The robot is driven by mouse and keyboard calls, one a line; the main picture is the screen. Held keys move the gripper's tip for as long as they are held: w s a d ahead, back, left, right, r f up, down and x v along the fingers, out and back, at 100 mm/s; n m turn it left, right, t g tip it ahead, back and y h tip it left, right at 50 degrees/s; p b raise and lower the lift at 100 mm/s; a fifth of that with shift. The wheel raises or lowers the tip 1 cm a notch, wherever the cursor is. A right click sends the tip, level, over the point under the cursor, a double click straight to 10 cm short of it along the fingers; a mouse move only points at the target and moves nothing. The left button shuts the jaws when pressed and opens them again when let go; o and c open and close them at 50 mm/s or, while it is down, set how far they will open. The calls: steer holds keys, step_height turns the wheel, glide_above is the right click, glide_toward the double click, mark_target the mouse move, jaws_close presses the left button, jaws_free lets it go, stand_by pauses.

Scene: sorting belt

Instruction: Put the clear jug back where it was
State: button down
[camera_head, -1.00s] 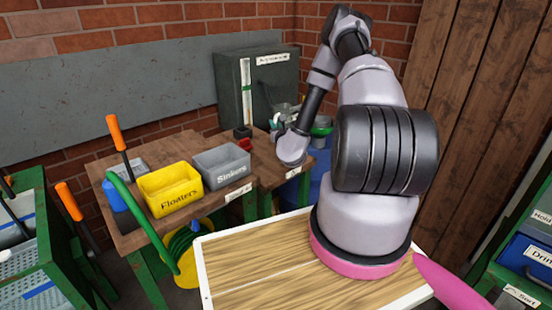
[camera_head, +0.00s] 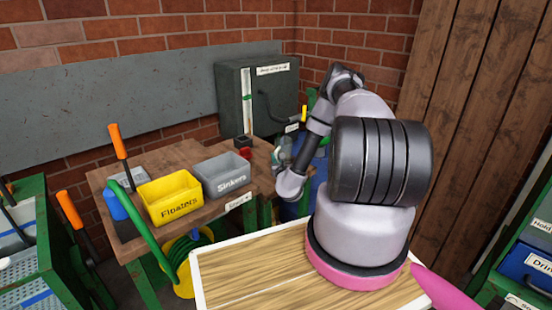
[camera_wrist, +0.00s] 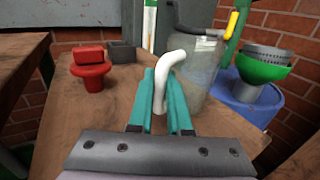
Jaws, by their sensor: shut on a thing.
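In the wrist view, the clear jug (camera_wrist: 203,72) stands upright just beyond my gripper, with a white handle (camera_wrist: 166,68) facing me. My gripper (camera_wrist: 167,95) has teal fingers closed around this handle. The jug's body is see-through, and its lower part is partly hidden by the right finger. I cannot tell whether its base touches the brown wooden table (camera_wrist: 112,120). In the head view, my arm hides most of the jug and the fingers.
A red knob-shaped thing (camera_wrist: 91,72) and a dark block (camera_wrist: 123,52) are left of the jug. A green funnel (camera_wrist: 262,68) sits on a blue drum (camera_wrist: 246,98) at right. Yellow "Floaters" (camera_head: 171,197) and grey "Sinkers" (camera_head: 222,174) bins stand on the bench.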

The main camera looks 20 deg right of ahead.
steer(key=c, duration=0.9)
jaws_free()
steer(key=shift+f, duration=0.1)
steer(key=shift+o, duration=0.2)
